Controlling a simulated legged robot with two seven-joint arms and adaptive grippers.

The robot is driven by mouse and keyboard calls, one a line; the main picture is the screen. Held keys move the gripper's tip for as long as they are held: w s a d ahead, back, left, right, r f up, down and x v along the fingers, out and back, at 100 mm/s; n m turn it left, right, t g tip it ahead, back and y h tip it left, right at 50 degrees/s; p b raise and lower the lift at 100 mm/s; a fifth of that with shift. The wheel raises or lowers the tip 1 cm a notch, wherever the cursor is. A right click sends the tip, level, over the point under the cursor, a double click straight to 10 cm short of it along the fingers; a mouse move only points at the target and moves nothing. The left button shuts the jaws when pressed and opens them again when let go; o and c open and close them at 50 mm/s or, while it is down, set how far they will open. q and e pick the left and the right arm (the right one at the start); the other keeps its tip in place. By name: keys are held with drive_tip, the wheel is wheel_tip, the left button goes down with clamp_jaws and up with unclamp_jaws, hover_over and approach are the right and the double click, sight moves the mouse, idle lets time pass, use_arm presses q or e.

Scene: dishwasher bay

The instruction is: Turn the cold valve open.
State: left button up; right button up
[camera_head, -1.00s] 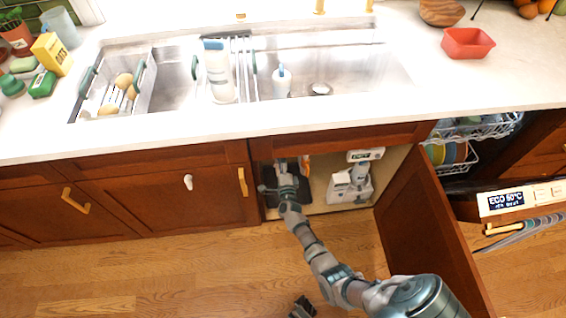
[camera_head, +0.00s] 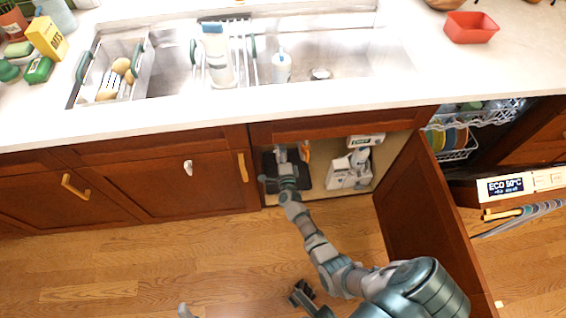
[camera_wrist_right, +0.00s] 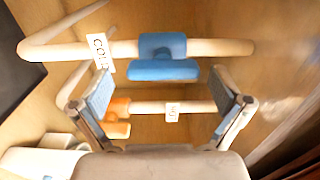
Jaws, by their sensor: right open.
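The cold valve's blue handle (camera_wrist_right: 162,68) sits on a pale horizontal pipe, beside a tag reading COLD (camera_wrist_right: 100,52), in the right wrist view. My right gripper (camera_wrist_right: 162,92) is open. Its two fingers point toward the blue handle, one toward each side, with a visible gap; I see no contact. In the head view, my right gripper (camera_head: 283,160) reaches into the open cabinet under the sink, where the valve is too small to make out. A dark part at the bottom of the head view may be my left gripper (camera_head: 303,293); its jaws are unclear.
An orange valve handle (camera_wrist_right: 117,118) sits on a lower pipe, near another tag (camera_wrist_right: 172,108). A white bottle and box (camera_head: 350,170) stand right of my gripper in the cabinet. The open cabinet door (camera_head: 425,220) flanks my right arm. The countertop (camera_head: 200,122) overhangs the cabinet.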

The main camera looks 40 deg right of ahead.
drive_tip(key=v, duration=1)
drive_tip(key=shift+s+a, duration=0.2)
drive_tip(key=shift+a, duration=0.1)
drive_tip(key=shift+f, duration=0.1)
